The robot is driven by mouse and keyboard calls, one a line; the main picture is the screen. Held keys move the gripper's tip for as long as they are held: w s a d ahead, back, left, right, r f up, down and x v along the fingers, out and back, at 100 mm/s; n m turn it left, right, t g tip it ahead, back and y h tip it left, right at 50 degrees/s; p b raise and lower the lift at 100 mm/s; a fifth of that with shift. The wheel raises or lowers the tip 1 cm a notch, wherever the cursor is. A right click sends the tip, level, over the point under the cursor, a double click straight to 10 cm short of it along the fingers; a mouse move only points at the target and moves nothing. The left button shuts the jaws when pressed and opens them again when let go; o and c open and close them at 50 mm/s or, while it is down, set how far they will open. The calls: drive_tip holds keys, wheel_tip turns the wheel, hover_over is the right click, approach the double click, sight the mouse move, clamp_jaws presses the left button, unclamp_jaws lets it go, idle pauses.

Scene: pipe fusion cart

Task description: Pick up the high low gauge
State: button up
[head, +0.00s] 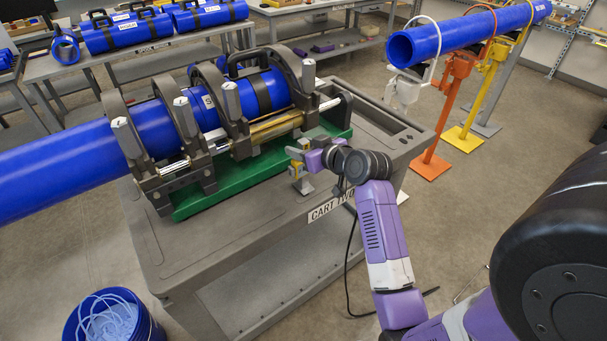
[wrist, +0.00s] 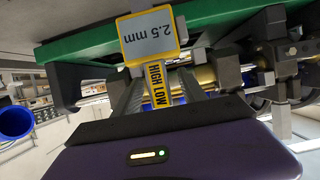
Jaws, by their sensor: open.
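The high low gauge (wrist: 152,42) shows in the wrist view as a yellow-edged grey plate marked 2.5 mm, with a yellow stem lettered HIGH LOW. In the wrist view my gripper (wrist: 161,86) is open, with one finger on each side of the lettered stem. I cannot tell whether either finger touches it.
The fusion machine (head: 215,125) with its blue pipe (head: 55,165) sits just behind the gauge on its green base (head: 225,187). The grey cart top (head: 250,218) is clear to the front left. A blue bucket (head: 150,325) stands on the floor.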

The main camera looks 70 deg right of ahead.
drive_tip(key=shift+x, duration=1.15)
clamp_jaws()
idle(0.5)
